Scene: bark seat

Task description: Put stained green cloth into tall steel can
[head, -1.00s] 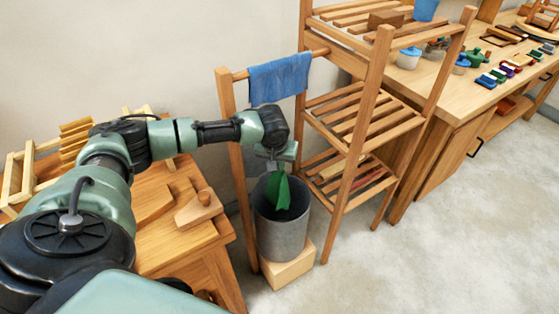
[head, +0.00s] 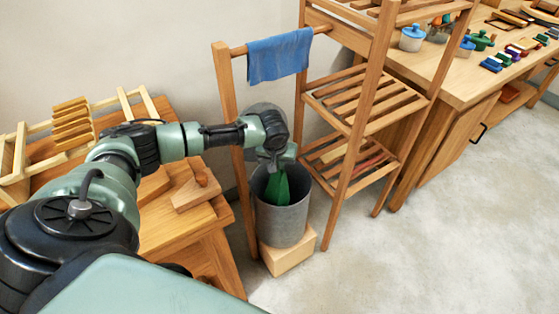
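The green cloth (head: 278,190) hangs from my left gripper (head: 275,165), its lower part inside the mouth of the tall steel can (head: 281,224). The gripper is just above the can's rim and appears shut on the cloth's top; the fingertips are small and partly hidden. Stains on the cloth are too small to make out. The can stands upright on a wooden block (head: 288,254). My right gripper is not in view.
A blue cloth (head: 279,55) hangs on a wooden rail behind the can. A slatted wooden shelf (head: 365,95) stands to its right. A wooden bench (head: 190,235) is at the left. A long workbench (head: 465,75) holds jars and brushes. The floor at right is clear.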

